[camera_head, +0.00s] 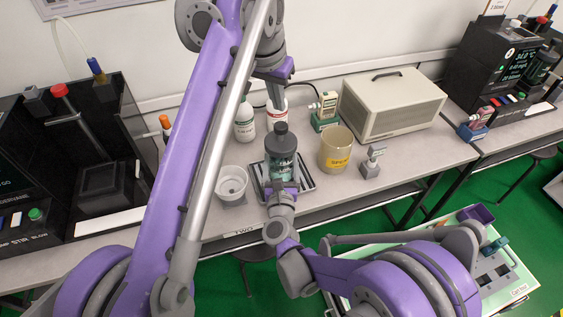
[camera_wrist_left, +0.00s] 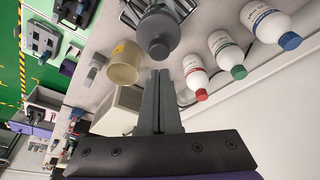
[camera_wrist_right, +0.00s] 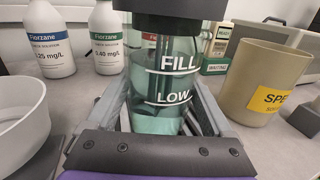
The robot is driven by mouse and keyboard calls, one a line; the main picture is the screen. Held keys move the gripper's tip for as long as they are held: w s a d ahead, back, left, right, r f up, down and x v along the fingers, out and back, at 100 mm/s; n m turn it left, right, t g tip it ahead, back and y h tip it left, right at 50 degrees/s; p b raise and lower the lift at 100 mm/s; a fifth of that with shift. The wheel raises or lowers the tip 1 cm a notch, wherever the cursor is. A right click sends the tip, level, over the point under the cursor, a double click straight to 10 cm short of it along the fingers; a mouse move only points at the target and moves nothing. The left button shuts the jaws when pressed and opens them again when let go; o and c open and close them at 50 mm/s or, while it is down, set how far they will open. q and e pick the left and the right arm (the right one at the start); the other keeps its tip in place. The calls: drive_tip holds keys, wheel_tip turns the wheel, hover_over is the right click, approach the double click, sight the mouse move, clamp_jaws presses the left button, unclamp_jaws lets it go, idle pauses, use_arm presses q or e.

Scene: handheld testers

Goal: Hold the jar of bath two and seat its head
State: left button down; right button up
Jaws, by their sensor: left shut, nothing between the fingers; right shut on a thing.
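The clear jar (camera_head: 284,176) stands at bath two, behind the "TWO" label on the table edge. It holds greenish liquid and shows FILL and LOW marks in the right wrist view (camera_wrist_right: 165,85). Its dark grey head (camera_head: 281,140) sits on top, with a rod hanging into the jar. I cannot tell if it is fully seated. My right gripper (camera_head: 284,187) is shut around the jar from the front. My left gripper (camera_head: 277,92) is shut and empty, above and behind the head; its fingers point toward the head (camera_wrist_left: 158,35) in the left wrist view, apart from it.
A white bowl (camera_head: 232,182) stands left of the jar, a beige beaker (camera_head: 335,150) and small grey stand (camera_head: 371,163) right. White bottles (camera_head: 244,124) stand behind. A green-based tester (camera_head: 325,113) and beige box (camera_head: 392,103) are at the back. Dark tester stations flank the scene.

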use_arm(q)
drive_tip(key=s+a+r, duration=0.3)
drive_tip(key=s+a, duration=0.3)
drive_tip(key=s, duration=0.5)
drive_tip(key=shift+s, duration=0.3)
use_arm(e)
drive_tip(key=o, duration=1.1)
use_arm(q)
drive_tip(key=shift+r, duration=0.1)
